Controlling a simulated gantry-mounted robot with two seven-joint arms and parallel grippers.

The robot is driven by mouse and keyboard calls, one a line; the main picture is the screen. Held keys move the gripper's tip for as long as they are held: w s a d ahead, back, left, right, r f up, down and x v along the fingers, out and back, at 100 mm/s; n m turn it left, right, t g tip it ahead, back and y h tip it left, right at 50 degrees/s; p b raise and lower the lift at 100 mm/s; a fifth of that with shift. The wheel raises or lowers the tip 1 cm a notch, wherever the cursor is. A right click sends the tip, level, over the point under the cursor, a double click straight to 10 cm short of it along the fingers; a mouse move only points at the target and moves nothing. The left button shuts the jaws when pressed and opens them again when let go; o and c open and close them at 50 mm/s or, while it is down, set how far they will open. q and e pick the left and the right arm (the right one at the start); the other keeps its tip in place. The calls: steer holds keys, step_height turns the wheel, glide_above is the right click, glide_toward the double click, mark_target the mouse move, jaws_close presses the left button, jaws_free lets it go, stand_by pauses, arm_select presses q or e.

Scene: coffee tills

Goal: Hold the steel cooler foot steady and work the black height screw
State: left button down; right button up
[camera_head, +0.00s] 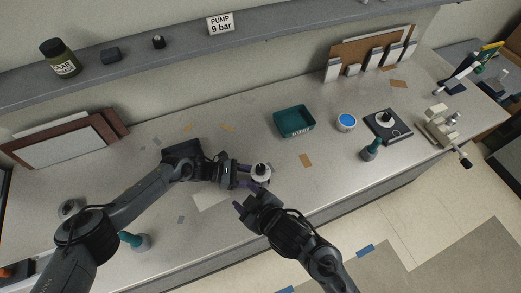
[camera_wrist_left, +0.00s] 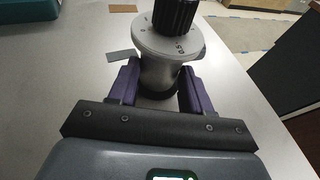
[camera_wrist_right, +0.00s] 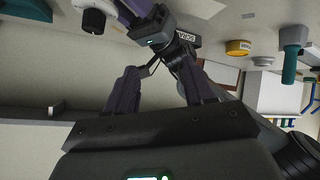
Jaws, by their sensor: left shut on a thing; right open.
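The steel cooler foot (camera_head: 261,176) stands upright on the pale bench. Its black height screw (camera_head: 261,167) is on top, and the ribbed screw (camera_wrist_left: 175,15) and marked round collar (camera_wrist_left: 160,42) show large in the left wrist view. My left gripper (camera_head: 252,175) is shut around the foot's body (camera_wrist_left: 158,75) from the left, below the collar. My right gripper (camera_head: 243,204) is open and empty, below and left of the foot in the head view, apart from it. The foot (camera_wrist_right: 92,6) also shows at the upper left of the right wrist view, outside the right fingers.
Another teal-handled tool (camera_head: 135,241) is at lower left. The bench's front edge runs close below the foot.

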steer(key=a+r+n+g+y, duration=0.2)
steer(key=a+r+n+y, duration=0.15)
steer(key=a+n, duration=0.7)
steer(key=g+h, duration=0.6)
steer(key=h, duration=0.4)
glide_above(261, 167)
steer(key=shift+s+f+n, duration=0.1)
steer(key=shift+f+n, duration=0.15)
steer(key=shift+f, duration=0.2)
step_height(261, 167, down, 8)
steer(key=shift+f, duration=0.3)
steer(key=shift+c, duration=0.4)
steer(key=c, duration=0.5)
steer(key=n, duration=0.4)
steer(key=shift+n, duration=0.3)
steer(key=n, duration=1.2)
steer(key=shift+n, duration=0.4)
steer(key=o, duration=0.8)
